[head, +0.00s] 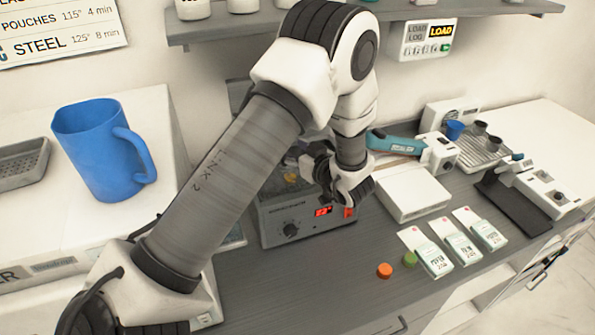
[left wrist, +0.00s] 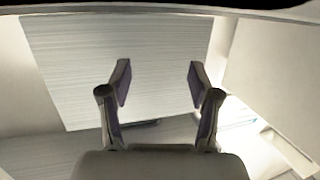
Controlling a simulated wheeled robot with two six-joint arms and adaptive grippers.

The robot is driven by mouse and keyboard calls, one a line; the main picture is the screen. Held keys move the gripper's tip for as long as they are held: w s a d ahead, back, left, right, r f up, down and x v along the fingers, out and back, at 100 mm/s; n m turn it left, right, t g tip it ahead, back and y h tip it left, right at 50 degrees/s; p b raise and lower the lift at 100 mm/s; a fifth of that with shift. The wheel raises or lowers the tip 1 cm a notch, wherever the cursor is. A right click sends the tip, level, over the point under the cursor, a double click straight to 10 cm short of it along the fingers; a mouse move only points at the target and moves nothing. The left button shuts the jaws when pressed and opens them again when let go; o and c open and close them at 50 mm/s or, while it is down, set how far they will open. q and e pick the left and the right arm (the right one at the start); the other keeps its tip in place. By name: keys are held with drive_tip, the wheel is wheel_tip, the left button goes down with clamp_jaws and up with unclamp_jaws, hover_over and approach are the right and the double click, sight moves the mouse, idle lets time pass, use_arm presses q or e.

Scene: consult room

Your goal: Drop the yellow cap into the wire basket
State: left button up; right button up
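My left arm reaches across the head view, and its wrist and gripper end (head: 345,185) are over the right part of a grey bath device with a red display (head: 305,222). In the left wrist view my left gripper (left wrist: 158,80) is open, with nothing between its fingers. A small yellow patch (head: 291,177) shows at the top of the bath, partly hidden by my arm; I cannot tell if it is the yellow cap. The wire basket cannot be made out clearly. My right gripper is not in view.
An orange cap (head: 384,270) and a green cap (head: 409,259) lie on the grey counter, beside several labelled packets (head: 463,248). A large blue jug (head: 103,150) stands at left. A white box (head: 412,192) is right of the bath. A shelf (head: 230,27) runs above.

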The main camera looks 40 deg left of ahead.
use_arm(q)
drive_tip(key=shift+d, duration=0.1)
drive_tip(key=v, duration=0.7)
drive_tip(key=shift+s+d+r, duration=0.15)
drive_tip(key=shift+d, duration=0.15)
drive_tip(key=shift+a, duration=0.2)
drive_tip(key=shift+d, duration=0.1)
drive_tip(key=shift+d, duration=0.1)
